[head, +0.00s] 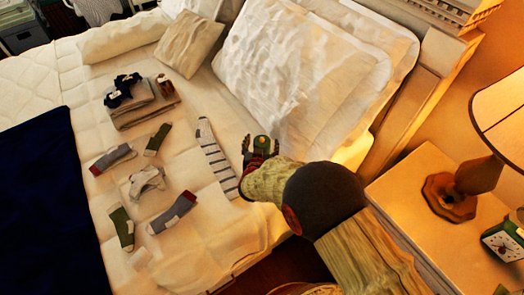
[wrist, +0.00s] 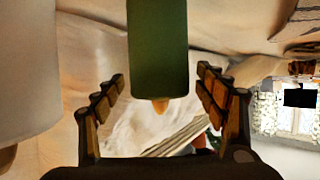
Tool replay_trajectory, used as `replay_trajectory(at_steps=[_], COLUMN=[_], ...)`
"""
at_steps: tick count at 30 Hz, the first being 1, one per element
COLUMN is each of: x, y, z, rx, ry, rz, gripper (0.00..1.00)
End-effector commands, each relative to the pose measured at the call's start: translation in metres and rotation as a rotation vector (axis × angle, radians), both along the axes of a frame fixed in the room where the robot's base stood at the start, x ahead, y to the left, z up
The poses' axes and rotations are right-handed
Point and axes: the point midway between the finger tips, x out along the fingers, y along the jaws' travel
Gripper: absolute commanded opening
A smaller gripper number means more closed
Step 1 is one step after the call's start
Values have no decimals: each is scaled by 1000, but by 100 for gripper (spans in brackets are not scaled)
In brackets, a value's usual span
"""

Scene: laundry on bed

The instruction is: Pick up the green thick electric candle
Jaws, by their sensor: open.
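The green thick electric candle (wrist: 158,45) is a dark green cylinder with a small orange flame tip. In the wrist view it comes down from the top edge, between the two fingers of my gripper (wrist: 160,78). The fingers are open, with a visible gap on each side of the candle. In the head view my gripper (head: 261,150) is over the bed near the large white pillow. A small green shape with an orange middle, apparently the candle (head: 262,141), shows between its fingers. The candle's far end is cut off in the wrist view.
A striped sock (head: 215,158) lies just left of my gripper. Several other socks, folded clothes (head: 143,105) and a dark blue blanket (head: 45,195) are on the bed. A large pale rounded shape (wrist: 25,70) stands left in the wrist view. A nightstand with a lamp (head: 452,195) is at right.

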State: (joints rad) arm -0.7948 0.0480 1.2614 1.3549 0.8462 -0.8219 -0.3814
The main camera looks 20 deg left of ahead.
Motion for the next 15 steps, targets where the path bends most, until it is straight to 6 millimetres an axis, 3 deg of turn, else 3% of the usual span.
replay_trajectory(at_steps=[4, 15], x=[0, -1], y=[0, 0], z=[1, 0], rx=[0, 0], ry=[0, 1], rz=[0, 0], gripper=[71, 50])
